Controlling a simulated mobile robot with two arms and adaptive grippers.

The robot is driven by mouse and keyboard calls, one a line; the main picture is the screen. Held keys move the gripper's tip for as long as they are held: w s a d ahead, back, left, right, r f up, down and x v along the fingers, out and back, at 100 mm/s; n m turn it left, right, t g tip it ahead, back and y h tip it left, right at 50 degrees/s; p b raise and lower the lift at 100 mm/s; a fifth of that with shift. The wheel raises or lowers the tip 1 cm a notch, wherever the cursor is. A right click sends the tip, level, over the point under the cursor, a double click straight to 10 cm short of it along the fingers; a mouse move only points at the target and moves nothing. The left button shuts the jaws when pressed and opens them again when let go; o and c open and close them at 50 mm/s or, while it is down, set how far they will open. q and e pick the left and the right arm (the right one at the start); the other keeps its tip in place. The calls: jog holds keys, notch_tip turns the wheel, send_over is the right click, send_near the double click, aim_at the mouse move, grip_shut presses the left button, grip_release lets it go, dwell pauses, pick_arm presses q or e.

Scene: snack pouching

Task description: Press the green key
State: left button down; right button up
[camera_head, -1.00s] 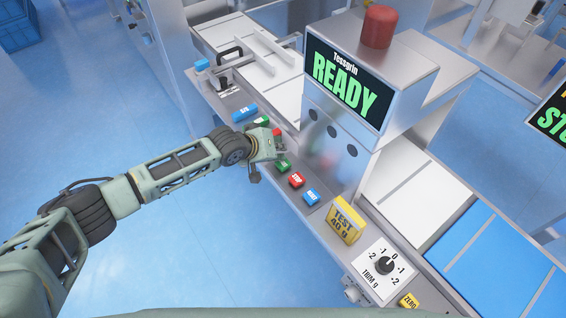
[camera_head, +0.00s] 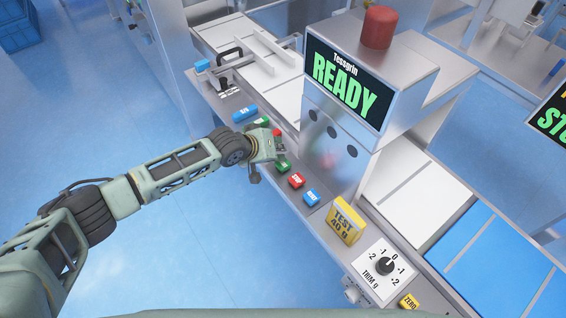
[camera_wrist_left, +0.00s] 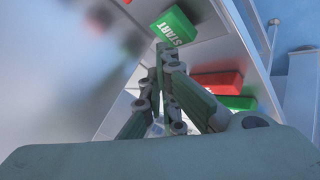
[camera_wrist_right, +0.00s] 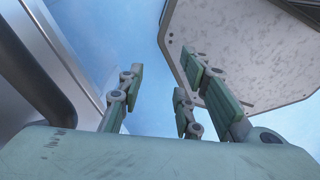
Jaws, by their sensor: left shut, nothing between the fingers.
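The green key (camera_head: 283,166) sits on the machine's front ledge, partly hidden by my left gripper (camera_head: 281,154) in the head view. In the left wrist view the green key (camera_wrist_left: 174,27) reads START. My left gripper (camera_wrist_left: 160,46) is shut and empty, its fingertips right by the key's near edge; I cannot tell whether they touch it. My right gripper (camera_wrist_right: 160,82) shows only in its own wrist view, open and empty.
A red STOP key (camera_head: 296,180) and a blue key (camera_head: 311,197) stand in line beside the green one. Another red key (camera_head: 277,132) and green key (camera_head: 262,121) lie beyond my gripper. The yellow test block (camera_head: 346,222) is further right. The screen (camera_head: 343,82) reads READY.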

pick_arm(q)
jog(key=shift+f, duration=0.4)
jog(key=shift+s+f+b, duration=0.1)
jog(key=shift+f+b, duration=0.35)
jog(key=shift+f, duration=0.15)
dwell(0.6)
jog(key=shift+r, duration=0.1)
jog(key=shift+r+p, duration=0.9)
jog(key=shift+p, duration=0.05)
jog(key=shift+r, duration=0.1)
notch_tip(320, 180, up, 5)
jog(key=p, duration=0.5)
dwell(0.5)
